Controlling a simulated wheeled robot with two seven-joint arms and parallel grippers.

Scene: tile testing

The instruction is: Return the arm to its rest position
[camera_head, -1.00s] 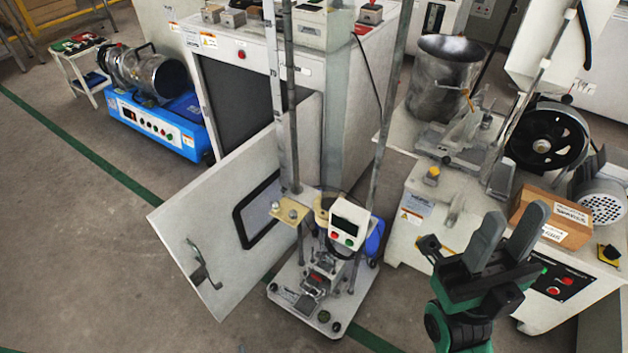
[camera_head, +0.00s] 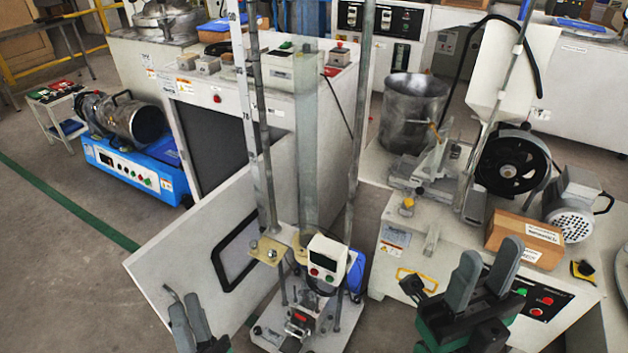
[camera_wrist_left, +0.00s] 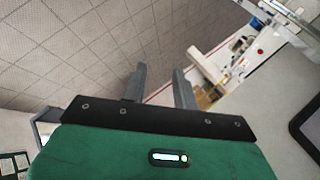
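My left gripper (camera_head: 191,322) shows at the bottom edge of the head view, in front of the open white door. Its two grey fingers point up, and most of its arm is out of view. In the left wrist view the same gripper (camera_wrist_left: 160,88) has its fingers apart with nothing between them. My right gripper (camera_head: 483,275) is at the lower right of the head view, in front of the white machine bench. Its grey fingers point up, spread apart and empty.
The open white door (camera_head: 175,250) of the oven-like cabinet (camera_head: 235,105) juts toward me. A small test stand (camera_head: 335,320) with tall posts stands between my grippers. A cardboard box (camera_head: 524,238) lies on the right bench (camera_head: 400,245). The floor at left (camera_head: 60,270) is clear.

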